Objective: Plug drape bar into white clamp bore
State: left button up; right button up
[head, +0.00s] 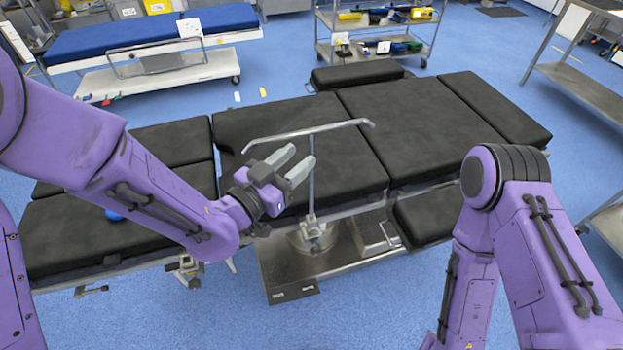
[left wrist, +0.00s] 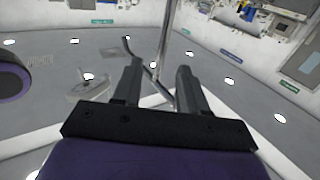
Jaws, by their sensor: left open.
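The drape bar (head: 311,178) is a thin grey metal T, standing about upright at the near side of the black operating table, its crossbar on top. Its foot meets a pale clamp (head: 312,228) on the table's side; I cannot tell whether it sits in the bore. My left gripper (head: 302,154) is open, its two grey fingers beside the bar's post below the crossbar. In the left wrist view the post (left wrist: 167,40) shows between the open fingers (left wrist: 157,75); contact cannot be told. My right gripper is not in view; only my right arm shows.
The black operating table (head: 430,125) spans the middle. Another clamp (head: 187,270) hangs on its near rail at left. A metal base (head: 345,265) stands under the table. A blue-topped stretcher (head: 150,35) and a shelf cart (head: 375,35) stand behind. Blue floor lies clear in front.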

aim_at(310, 148)
pick_arm(q)
jog(key=p+x, duration=0.3)
jog(key=x, duration=0.3)
jog(key=shift+w+d+r, duration=0.15)
jog(key=shift+w+d, duration=0.3)
jog(key=shift+w, duration=0.15)
grip_shut()
